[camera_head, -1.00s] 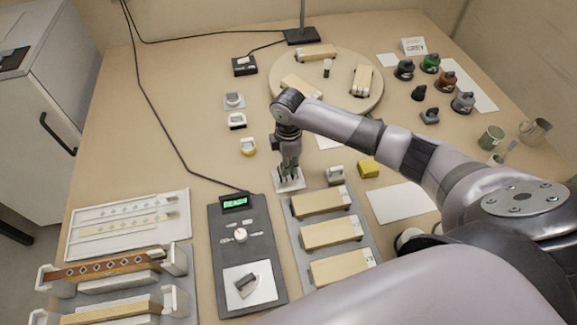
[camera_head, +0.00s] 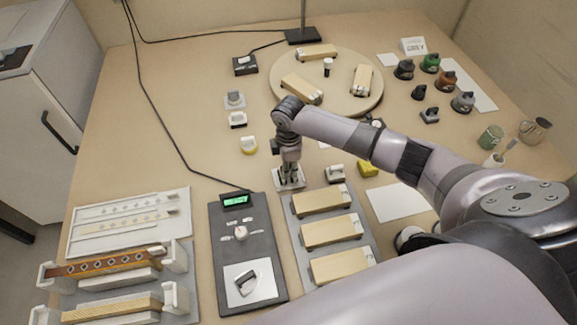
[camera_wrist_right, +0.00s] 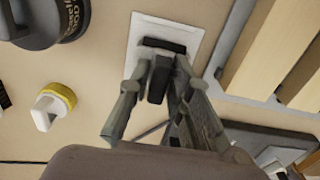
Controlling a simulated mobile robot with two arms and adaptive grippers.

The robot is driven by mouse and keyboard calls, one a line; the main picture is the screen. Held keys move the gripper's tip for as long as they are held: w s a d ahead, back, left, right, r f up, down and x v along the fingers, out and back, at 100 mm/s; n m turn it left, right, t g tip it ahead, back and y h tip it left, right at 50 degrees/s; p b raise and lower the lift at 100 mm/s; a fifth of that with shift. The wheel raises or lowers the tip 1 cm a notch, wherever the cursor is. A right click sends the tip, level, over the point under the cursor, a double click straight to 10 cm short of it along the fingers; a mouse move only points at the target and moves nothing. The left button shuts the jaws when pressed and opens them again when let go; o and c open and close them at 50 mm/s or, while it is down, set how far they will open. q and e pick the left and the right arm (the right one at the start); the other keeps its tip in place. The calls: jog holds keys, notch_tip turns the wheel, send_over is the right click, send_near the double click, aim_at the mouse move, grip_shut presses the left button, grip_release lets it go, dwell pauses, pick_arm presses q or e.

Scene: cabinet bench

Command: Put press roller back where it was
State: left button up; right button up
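The press roller appears to be the black-handled tool (camera_wrist_right: 157,84) with a dark bar at its end, on a small white plate (camera_wrist_right: 190,36) in the right wrist view. The fingers look apart, with a narrow gap beside the handle. In the head view my right gripper (camera_head: 289,180) hides most of the tool. My left gripper is not in view.
A white-handled piece (camera_head: 335,174) and a yellow block (camera_head: 368,169) are close by. A round turntable (camera_head: 345,101) lies behind.

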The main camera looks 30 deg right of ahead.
jog(key=o, duration=0.4)
jog(key=shift+s+d+f, duration=0.1)
jog(key=shift+s+f, duration=0.2)
jog(key=shift+f, duration=0.3)
jog(key=shift+w, duration=0.1)
jog(key=shift+w+r, duration=0.1)
jog(key=shift+r, duration=0.1)
jog(key=shift+w+r, duration=0.1)
jog(key=shift+r, duration=0.2)
notch_tip(320, 180, up, 13)
jog(key=shift+f+b, duration=0.15)
jog(key=shift+b, duration=0.25)
